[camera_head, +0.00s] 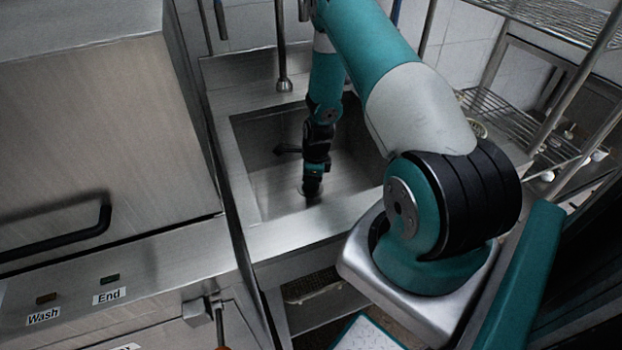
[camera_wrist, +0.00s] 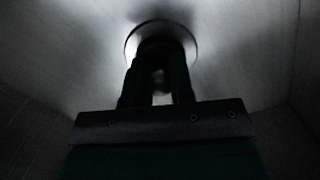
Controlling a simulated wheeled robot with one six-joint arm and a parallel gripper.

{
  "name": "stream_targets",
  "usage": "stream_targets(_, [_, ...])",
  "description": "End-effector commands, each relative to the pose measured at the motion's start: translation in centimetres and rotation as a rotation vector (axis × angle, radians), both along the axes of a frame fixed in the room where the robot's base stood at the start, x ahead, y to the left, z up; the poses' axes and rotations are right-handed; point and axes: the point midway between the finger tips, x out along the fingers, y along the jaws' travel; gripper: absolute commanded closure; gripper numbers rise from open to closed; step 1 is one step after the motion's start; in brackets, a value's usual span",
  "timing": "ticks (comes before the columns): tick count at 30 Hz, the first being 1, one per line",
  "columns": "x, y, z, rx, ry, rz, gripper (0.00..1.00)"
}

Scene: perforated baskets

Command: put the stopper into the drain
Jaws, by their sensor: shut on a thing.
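The sink basin (camera_head: 262,190) is steel and my arm reaches down into it. My gripper (camera_head: 311,190) is low in the basin, right over the drain (camera_head: 301,188), whose pale ring shows at the gripper's tip. In the wrist view the drain's round rim (camera_wrist: 128,42) surrounds the ends of my gripper's fingers (camera_wrist: 158,88). The fingers are shut on a small dark thing between them, likely the stopper (camera_wrist: 158,76). It is too dark to tell whether the stopper is in the drain or just above it.
The basin walls stand close around my arm. A faucet (camera_head: 284,84) hangs at the back of the sink. A steel dishwasher (camera_head: 100,130) with a black handle stands on the left. Wire shelves (camera_head: 520,125) stand on the right.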

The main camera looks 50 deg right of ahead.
Motion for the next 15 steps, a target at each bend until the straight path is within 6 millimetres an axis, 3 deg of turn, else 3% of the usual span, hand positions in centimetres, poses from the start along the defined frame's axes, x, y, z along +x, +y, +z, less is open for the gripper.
stream_targets(10, [0.02, 0.00, -0.40, 0.000, 0.000, 0.001, 1.00])
stream_targets(11, [0.02, 0.00, -0.41, 0.000, 0.000, 0.001, 0.76])
stream_targets(14, [0.02, 0.00, -0.30, 0.000, 0.000, 0.001, 0.53])
stream_targets(15, [0.02, 0.00, -0.30, 0.000, 0.000, 0.001, 0.53])
